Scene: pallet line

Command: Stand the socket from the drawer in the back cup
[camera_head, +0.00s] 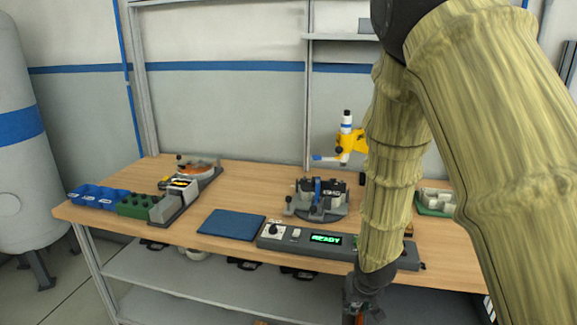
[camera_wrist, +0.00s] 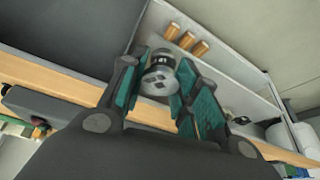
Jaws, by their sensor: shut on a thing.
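My gripper (camera_wrist: 161,66) is shut on a short silver socket (camera_wrist: 158,82) with a dark band and a small label, held between the teal-lined fingers in the wrist view. In the head view my gripper (camera_head: 356,312) hangs low in front of the table's front edge, cut off by the bottom of the picture; the socket cannot be made out there. An open light-coloured drawer or shelf (camera_wrist: 232,62) with several orange-brown cylinders lies beyond the fingers in the wrist view. I cannot make out the back cup for certain; my arm covers part of the table's right side.

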